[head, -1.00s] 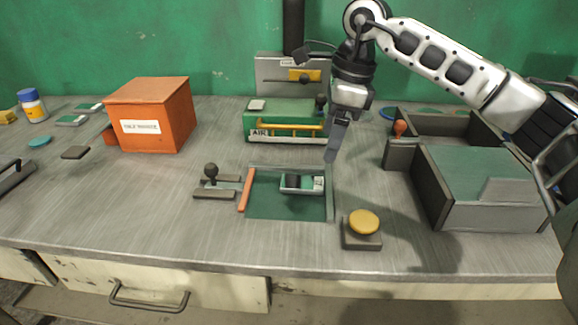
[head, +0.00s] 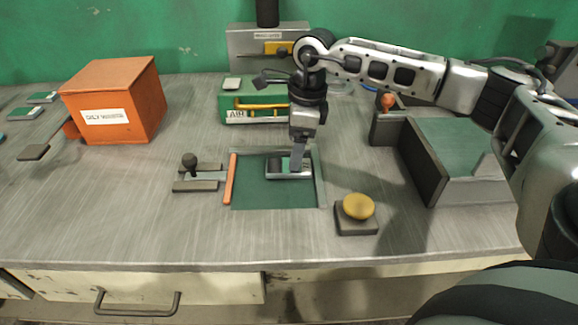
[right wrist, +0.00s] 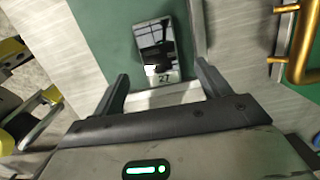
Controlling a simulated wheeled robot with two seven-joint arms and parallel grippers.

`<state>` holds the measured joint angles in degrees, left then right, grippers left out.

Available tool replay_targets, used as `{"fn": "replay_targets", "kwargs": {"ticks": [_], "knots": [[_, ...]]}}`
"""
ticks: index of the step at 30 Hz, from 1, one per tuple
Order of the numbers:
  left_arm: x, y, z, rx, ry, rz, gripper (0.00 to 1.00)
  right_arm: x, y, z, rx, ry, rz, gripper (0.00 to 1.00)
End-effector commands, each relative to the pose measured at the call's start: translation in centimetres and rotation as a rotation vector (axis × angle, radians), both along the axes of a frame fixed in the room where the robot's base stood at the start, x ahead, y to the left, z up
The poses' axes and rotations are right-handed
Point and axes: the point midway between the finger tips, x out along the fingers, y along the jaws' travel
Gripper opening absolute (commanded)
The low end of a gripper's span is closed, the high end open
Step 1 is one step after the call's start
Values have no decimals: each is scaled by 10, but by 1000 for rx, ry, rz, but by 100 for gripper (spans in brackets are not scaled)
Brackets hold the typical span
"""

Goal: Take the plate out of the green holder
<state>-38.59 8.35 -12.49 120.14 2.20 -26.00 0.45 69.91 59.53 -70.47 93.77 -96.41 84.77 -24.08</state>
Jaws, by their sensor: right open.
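A small grey plate with a dark face (head: 276,167) lies at the back of a flat green holder (head: 272,196) on the bench. The right wrist view shows the plate (right wrist: 156,45) with a pale end marked "27", on the holder's green surface (right wrist: 105,30). My right gripper (head: 297,168) points down over the plate and hides part of it in the head view. In the wrist view its open fingers (right wrist: 162,72) are spread around the line of the plate's marked end; I cannot tell if they touch it. My left gripper is not in view.
An orange strip (head: 230,178) borders the holder's left side. A green box marked AIR with a yellow rail (head: 262,104) stands behind.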

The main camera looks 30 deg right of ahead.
Motion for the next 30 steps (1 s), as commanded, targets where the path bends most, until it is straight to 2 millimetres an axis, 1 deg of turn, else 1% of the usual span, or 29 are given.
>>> {"fn": "replay_targets", "kwargs": {"ticks": [3,6,9,17,20,21,23,24,25,30], "knots": [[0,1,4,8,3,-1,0,2,5,-17,-1,4,2,76],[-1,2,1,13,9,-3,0,3,7,-32,0,5,1,76],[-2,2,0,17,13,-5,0,4,8,-41,-1,3,0,76],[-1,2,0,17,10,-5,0,5,8,-44,0,0,0,76],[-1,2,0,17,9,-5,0,5,8,-44,0,0,0,51],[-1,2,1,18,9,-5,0,5,8,-44,0,0,0,40],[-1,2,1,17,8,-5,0,5,8,-44,1,1,0,24],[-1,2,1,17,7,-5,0,5,8,-44,1,1,0,12],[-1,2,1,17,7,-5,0,5,8,-44,1,1,0,7],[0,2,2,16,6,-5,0,6,9,-42,1,-3,0,7]]}}
